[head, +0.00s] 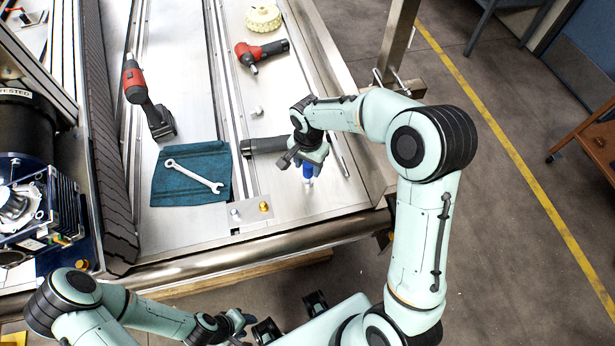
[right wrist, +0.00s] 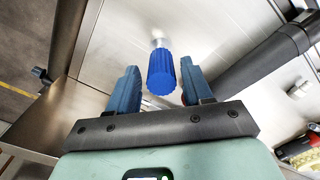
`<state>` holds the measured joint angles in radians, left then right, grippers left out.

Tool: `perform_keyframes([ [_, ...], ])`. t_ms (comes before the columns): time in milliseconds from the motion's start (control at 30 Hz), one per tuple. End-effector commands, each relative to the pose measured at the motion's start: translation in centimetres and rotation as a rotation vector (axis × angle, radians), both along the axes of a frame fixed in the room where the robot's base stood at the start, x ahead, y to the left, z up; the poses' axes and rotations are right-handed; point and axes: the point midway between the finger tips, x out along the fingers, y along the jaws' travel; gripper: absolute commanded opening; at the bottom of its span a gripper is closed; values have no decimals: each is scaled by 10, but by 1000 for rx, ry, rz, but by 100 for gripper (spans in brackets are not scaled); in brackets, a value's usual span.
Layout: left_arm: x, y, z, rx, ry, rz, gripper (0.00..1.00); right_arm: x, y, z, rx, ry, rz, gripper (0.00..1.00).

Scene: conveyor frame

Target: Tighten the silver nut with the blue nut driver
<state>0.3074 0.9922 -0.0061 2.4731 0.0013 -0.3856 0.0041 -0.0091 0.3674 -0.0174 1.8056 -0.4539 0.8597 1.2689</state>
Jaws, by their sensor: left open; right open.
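The blue nut driver (head: 308,171) stands handle up on the metal bed, its silver shaft pointing down. My right gripper (head: 308,158) is over it, open. In the right wrist view the driver's ribbed blue handle (right wrist: 161,76) sits between the two spread fingers, with gaps visible on both sides. A small plate (head: 250,219) near the bed's front edge bears a silver nut (head: 235,213) at left and a brass-coloured one (head: 264,207) at right. My left gripper (head: 240,320) is open and empty, low in front of the conveyor frame.
A wrench (head: 195,176) lies on a teal cloth (head: 170,190) left of the plate. A dark cylindrical tool (head: 265,146) lies close beside my right gripper. Red power tools (head: 134,85) (head: 262,51) lie farther back. A thin rod (head: 338,150) lies to the right.

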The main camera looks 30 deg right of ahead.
Motion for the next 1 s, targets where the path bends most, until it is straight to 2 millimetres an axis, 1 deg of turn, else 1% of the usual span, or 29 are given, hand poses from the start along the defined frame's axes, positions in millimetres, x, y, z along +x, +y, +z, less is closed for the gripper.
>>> perform_keyframes([
  [167,1,0,1,0,-1,-1,43,1,0,1,0,-1,0,50],
  [200,1,0,1,-1,-2,0,43,1,0,1,0,-1,0,44],
  [267,1,0,1,0,-1,-1,43,1,0,1,0,-1,0,24],
  [300,1,0,1,0,-1,-1,43,1,0,1,0,-1,0,11],
  [333,1,0,1,0,-1,-1,43,1,0,1,0,-1,0,1],
  [467,1,0,1,0,-2,0,43,1,0,2,0,-2,0,1],
  [567,3,0,4,0,-3,0,43,1,0,7,1,-3,0,1],
  [900,17,0,28,0,-20,-1,43,2,0,46,0,-6,1,1],
  [1000,19,0,30,0,-22,0,43,2,0,51,0,-4,1,1],
])
